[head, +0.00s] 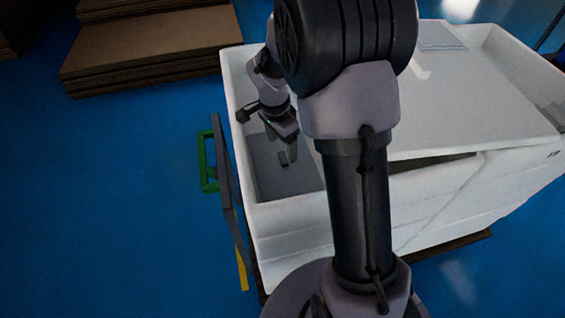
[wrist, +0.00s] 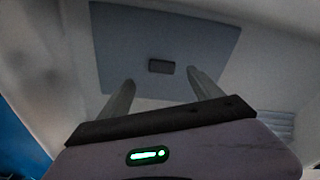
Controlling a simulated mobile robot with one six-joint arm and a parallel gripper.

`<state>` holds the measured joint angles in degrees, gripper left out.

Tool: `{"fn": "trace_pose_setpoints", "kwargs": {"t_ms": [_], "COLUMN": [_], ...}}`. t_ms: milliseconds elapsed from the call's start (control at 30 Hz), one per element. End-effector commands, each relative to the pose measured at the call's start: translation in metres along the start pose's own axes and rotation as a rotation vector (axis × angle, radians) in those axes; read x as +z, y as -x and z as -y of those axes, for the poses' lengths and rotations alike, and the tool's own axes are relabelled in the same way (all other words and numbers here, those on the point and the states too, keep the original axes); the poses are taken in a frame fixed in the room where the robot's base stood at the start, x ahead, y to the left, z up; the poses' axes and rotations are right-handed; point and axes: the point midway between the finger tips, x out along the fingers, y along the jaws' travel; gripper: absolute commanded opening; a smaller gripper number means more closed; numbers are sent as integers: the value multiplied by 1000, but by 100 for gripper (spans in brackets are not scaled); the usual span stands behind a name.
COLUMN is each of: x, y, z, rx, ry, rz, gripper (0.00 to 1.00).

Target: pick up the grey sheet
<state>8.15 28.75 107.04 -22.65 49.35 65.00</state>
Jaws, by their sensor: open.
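A grey sheet (wrist: 120,45) with a small dark block-like handle (wrist: 163,66) near its middle lies inside a white bin. In the head view the sheet (head: 268,178) shows in the bin's open left part, partly covered by my arm. My gripper (wrist: 160,77) is open and empty. Its two fingers point toward the sheet, one on each side of the handle in the wrist picture. In the head view my gripper (head: 284,136) is over the bin's opening. The gap between fingertips and sheet is hard to judge.
The white bin's rim (head: 232,85) surrounds the opening. A white board (head: 480,100) covers its right part. A thin dark panel (head: 224,165) with a green handle (head: 208,160) stands along the bin's left side. Cardboard stacks (head: 150,45) lie at the back left.

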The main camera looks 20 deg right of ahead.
Motion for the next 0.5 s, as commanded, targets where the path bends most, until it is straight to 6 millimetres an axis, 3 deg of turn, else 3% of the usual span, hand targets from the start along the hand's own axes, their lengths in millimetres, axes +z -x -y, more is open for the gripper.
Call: {"fn": "trace_pose_setpoints", "kwargs": {"t_ms": [233,500], "x": [0,0], "y": [-46,-54], "z": [4,4], "rx": [1,-1], "ry": [1,1], "rz": [0,0], "gripper": [74,74]}}
